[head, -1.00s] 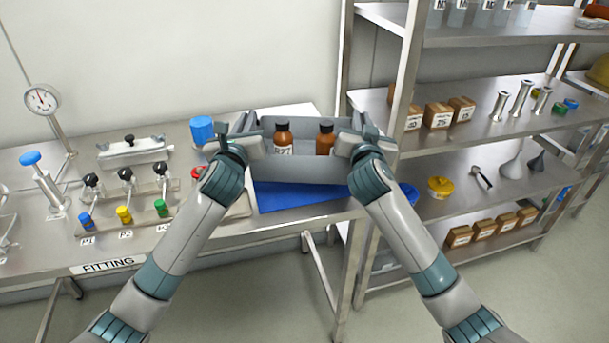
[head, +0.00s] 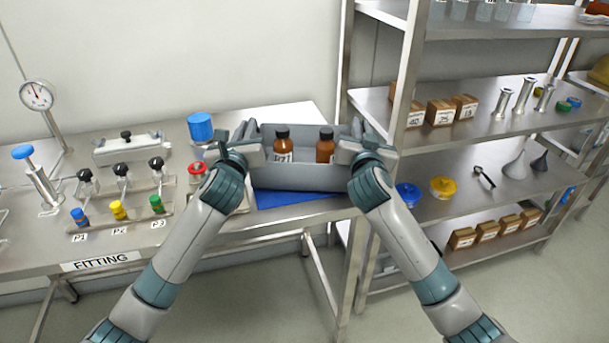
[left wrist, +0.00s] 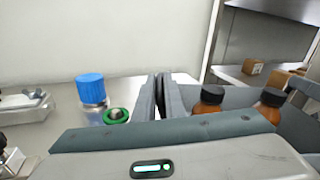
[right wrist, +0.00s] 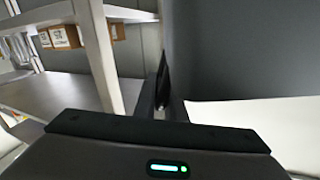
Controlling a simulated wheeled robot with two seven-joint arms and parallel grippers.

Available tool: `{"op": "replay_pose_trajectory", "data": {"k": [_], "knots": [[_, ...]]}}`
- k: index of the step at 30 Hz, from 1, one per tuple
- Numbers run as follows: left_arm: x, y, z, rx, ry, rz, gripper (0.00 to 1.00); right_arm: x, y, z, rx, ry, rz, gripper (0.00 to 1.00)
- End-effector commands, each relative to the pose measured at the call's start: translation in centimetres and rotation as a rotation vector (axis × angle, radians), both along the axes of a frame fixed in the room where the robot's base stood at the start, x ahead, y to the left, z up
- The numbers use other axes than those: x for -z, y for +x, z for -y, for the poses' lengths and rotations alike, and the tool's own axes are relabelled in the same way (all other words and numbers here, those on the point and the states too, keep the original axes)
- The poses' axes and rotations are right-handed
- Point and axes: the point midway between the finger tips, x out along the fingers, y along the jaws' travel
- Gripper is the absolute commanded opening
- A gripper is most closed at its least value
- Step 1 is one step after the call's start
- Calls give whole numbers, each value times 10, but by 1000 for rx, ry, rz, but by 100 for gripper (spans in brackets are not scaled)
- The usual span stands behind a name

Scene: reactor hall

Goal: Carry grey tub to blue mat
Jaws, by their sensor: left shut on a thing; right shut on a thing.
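The grey tub (head: 300,178) is held between my two grippers at the right end of the steel bench in the head view. Two brown bottles with black caps, a left one (head: 282,146) and a right one (head: 325,148), stand in it. The blue mat (head: 290,195) shows below the tub's front wall; most of it is hidden. I cannot tell whether the tub touches it. My left gripper (head: 250,150) is shut on the tub's left wall, also seen in the left wrist view (left wrist: 160,95). My right gripper (head: 352,148) is shut on its right wall; the tub wall fills the right wrist view's upper right (right wrist: 240,50).
A blue-capped jar (head: 200,127) stands left of the tub, with a red ring-shaped part (head: 196,170) nearby. A fitting stand with colored parts (head: 117,209) is further left. A steel shelf rack (head: 420,93) stands close on the right.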

Motion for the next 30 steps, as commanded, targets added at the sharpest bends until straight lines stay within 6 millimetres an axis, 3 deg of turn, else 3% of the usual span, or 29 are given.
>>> {"op": "replay_pose_trajectory", "data": {"k": [5, 6, 8, 22, 30], "knots": [[8, 1, -6, -10, 4, 2, 0, 9, 1, 6, 13, -4, 1, 0], [8, 1, -6, -10, 4, 0, 15, 9, 1, 6, 12, -5, -1, 15], [8, 1, -5, -10, 4, -1, 29, 8, 1, 6, 11, -4, -2, 29], [8, -5, -2, -3, 2, 0, 29, 8, 0, 1, 2, -1, 0, 29], [8, -34, -4, -1, 2, 1, 29, 8, 0, 1, 1, 0, 0, 29]]}}
